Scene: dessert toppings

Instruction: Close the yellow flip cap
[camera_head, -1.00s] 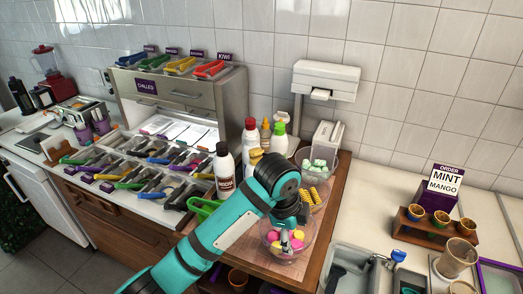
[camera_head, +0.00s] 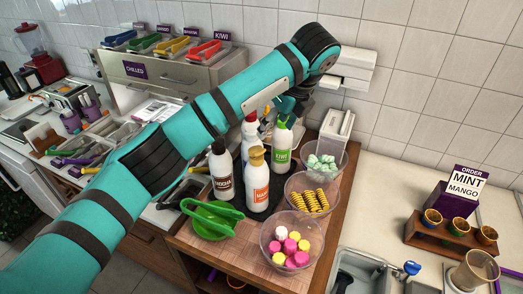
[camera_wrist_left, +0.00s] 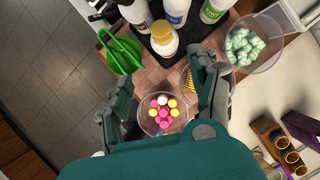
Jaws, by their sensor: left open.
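The yellow flip cap (camera_head: 256,155) tops the white-and-orange mango bottle (camera_head: 257,182), standing upright at the front of the bottle group. The cap also shows in the left wrist view (camera_wrist_left: 162,32); I cannot tell whether its lid is up or down. My left gripper (camera_head: 287,108) is behind and above the bottles in the head view, partly hidden by my arm. In the left wrist view its fingers (camera_wrist_left: 166,82) are spread wide with nothing held between them. The cap appears beyond the fingertips there. My right gripper is not in view.
A brown-label bottle (camera_head: 221,172), a kiwi bottle (camera_head: 282,152) and a red-capped bottle (camera_head: 250,128) crowd the mango bottle on a dark tray. Clear bowls of colourful sweets (camera_head: 269,240), yellow spirals and mint cubes stand to the right.

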